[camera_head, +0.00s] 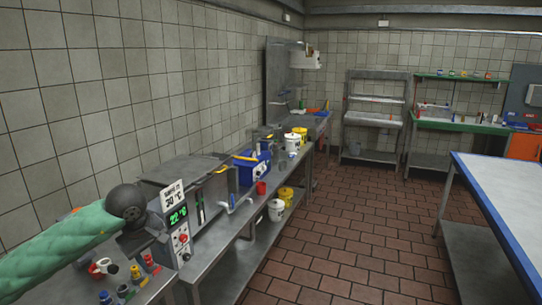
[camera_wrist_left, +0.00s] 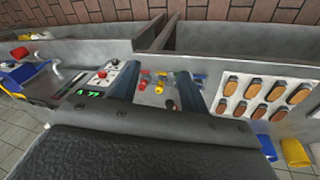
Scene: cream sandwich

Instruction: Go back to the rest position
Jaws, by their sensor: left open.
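My left gripper (camera_head: 137,243) hangs from the green-sleeved arm at the lower left, beside the control box. In the left wrist view its two dark fingers (camera_wrist_left: 158,84) stand apart with nothing held between them. Small coloured bottles (camera_wrist_left: 160,83) show on the counter beyond the fingers. A tray of oval brown biscuits (camera_wrist_left: 265,98) lies to the right in that view. My right gripper is in neither view.
The control box (camera_head: 178,238) with a green display stands close to my left gripper. A blue-edged table (camera_head: 500,185) stands at right. The tiled floor (camera_head: 350,235) between is clear.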

